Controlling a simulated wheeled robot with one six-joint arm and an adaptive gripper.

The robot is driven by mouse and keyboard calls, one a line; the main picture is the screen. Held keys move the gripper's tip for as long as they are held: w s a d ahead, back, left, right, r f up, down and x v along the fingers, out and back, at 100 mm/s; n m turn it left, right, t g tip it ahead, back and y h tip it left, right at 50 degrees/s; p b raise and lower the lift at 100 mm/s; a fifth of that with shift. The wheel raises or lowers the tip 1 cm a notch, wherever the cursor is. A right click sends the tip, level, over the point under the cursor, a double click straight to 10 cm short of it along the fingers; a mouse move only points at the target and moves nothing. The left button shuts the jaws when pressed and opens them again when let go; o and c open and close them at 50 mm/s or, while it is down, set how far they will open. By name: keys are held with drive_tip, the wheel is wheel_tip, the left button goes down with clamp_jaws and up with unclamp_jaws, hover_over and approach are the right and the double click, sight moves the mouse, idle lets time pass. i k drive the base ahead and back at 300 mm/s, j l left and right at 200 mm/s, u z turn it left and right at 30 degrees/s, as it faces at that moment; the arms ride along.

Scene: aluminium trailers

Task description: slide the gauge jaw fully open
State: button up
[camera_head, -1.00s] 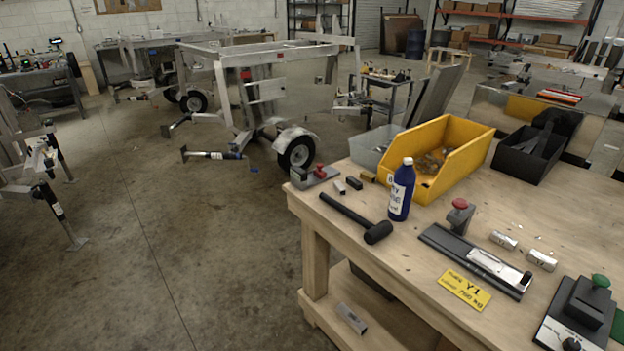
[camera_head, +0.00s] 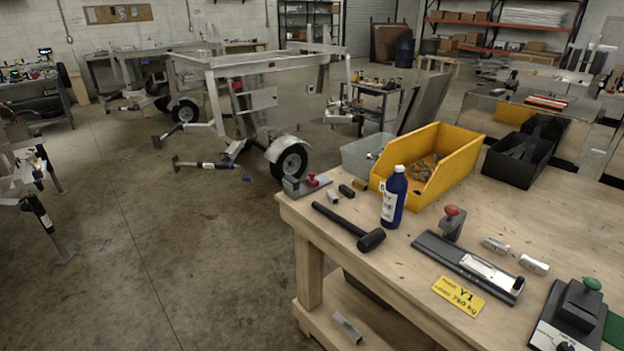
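What looks like the gauge is a long dark rail (camera_head: 430,243) lying on the wooden workbench at the right. An upright grey block with a red knob (camera_head: 452,222) stands at its far side, near the left end; it may be the jaw. A bright silver plate (camera_head: 490,272) lies along the right part of the rail, with a small dark knob near its end. I cannot tell how far the jaw is open. My gripper is not in view.
On the workbench (camera_head: 405,270) are a black mallet (camera_head: 345,225), a blue bottle (camera_head: 394,197), a yellow bin (camera_head: 455,175), a black bin (camera_head: 518,160), silver cylinders (camera_head: 533,264), a yellow label (camera_head: 459,297) and a green-knobbed device (camera_head: 578,305). Open floor (camera_head: 150,260) lies left.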

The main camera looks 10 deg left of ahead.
sight(312, 182)
drive_tip(key=i+j+u, duration=0.1)
drive_tip(key=i+u, duration=0.4)
drive_tip(key=u, duration=0.2)
drive_tip(key=i+u, duration=0.35)
drive_tip(key=k, duration=0.1)
